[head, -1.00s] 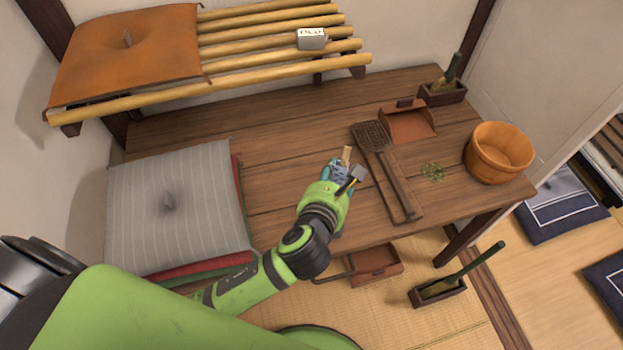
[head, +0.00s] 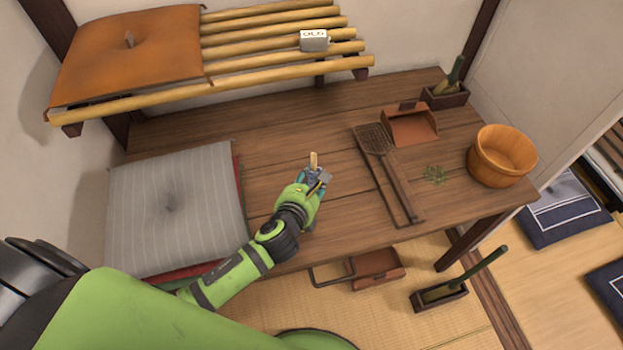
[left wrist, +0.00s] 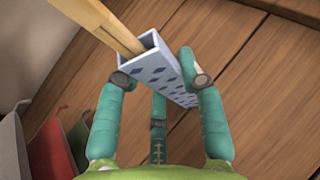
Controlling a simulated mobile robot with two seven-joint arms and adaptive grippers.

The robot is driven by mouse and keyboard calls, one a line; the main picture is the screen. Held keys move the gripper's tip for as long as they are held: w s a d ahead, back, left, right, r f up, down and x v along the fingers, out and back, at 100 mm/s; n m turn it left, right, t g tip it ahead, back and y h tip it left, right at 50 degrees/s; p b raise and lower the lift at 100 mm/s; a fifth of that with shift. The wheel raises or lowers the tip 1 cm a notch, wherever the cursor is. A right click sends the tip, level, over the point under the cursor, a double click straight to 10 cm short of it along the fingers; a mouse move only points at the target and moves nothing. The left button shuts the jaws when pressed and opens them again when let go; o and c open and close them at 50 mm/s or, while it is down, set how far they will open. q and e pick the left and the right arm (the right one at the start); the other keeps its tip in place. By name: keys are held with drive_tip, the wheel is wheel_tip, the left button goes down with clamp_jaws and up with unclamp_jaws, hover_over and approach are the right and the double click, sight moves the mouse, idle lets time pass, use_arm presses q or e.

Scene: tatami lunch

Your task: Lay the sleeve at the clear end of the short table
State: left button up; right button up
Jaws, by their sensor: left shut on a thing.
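My left gripper (head: 316,178) is shut on the sleeve (left wrist: 165,72), a narrow open-ended case, pale with dark blue diamonds. Light wooden sticks (left wrist: 112,24) stick out of its open end. They also show as a short pale tip above the gripper in the head view (head: 314,160). The sleeve is gripped between the teal fingers, over the middle of the brown plank table (head: 280,150). Whether it touches the planks I cannot tell. In the head view the sleeve is mostly hidden by the gripper. My right gripper is not in view.
Stacked cushions (head: 175,205) cover the table's left end. A slatted rack (head: 270,60) overhangs the back. Planks between cushions and scoop are bare.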

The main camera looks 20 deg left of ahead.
use_arm(q)
drive_tip(key=shift+f, duration=0.15)
drive_tip(key=o, duration=0.8)
drive_tip(key=shift+r, duration=0.2)
